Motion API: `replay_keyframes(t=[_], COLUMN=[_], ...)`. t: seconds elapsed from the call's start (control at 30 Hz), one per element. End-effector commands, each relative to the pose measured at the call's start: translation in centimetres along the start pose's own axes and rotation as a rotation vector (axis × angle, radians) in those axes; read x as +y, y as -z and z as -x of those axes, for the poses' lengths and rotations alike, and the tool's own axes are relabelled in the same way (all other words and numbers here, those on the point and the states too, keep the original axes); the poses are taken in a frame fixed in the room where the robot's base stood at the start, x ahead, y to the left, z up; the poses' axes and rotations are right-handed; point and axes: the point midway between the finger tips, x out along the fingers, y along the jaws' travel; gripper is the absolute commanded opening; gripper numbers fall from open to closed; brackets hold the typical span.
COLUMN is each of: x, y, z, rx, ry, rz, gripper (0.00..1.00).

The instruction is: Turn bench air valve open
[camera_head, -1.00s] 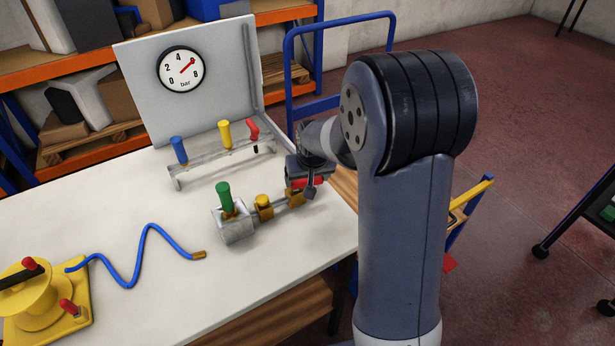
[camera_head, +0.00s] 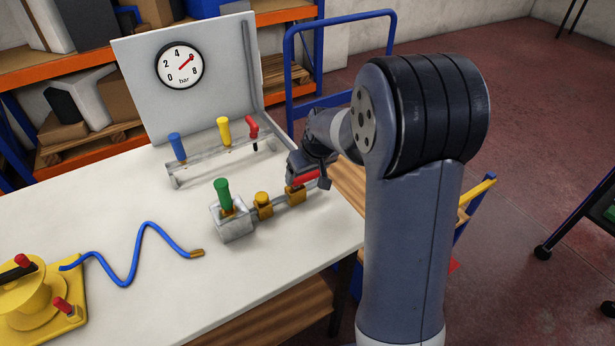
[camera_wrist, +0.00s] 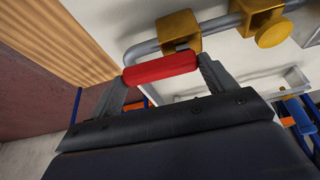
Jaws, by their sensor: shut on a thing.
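The bench air valve's red lever handle (camera_wrist: 160,68) lies crosswise between my two fingers in the wrist view. My gripper (camera_wrist: 163,74) is shut on it. In the head view my gripper (camera_head: 306,177) is at the right end of the bench pipe (camera_head: 281,203), with a strip of the red handle (camera_head: 305,176) showing. A brass-yellow fitting (camera_wrist: 178,31) sits on the pipe right beside the handle in the wrist view. How far the lever stands turned is partly hidden by my gripper.
A green-handled block (camera_head: 234,222) stands at the pipe's left end. Behind is a rack (camera_head: 180,178) with blue, yellow and red handles. A gauge (camera_head: 180,65) has its needle pointing upper right. A blue hose (camera_head: 128,265) lies left. The bench's right edge is close by.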

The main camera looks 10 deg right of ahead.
Motion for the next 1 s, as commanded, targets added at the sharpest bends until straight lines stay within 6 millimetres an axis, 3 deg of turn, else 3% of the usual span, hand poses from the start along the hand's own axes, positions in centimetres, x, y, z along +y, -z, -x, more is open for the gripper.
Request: replay_keyframes(t=[0.47,0.5,0.73,1.0], x=[0.03,0.03,0.03,0.04], y=[0.12,0.12,0.13,0.16], z=[-0.07,-0.07,-0.06,0.11], rx=[0.000,0.000,0.000,0.002], ry=[0.020,0.020,0.020,0.020], rz=[0.052,0.052,0.050,0.049], gripper=[0.38,0.80,0.99,1.00])
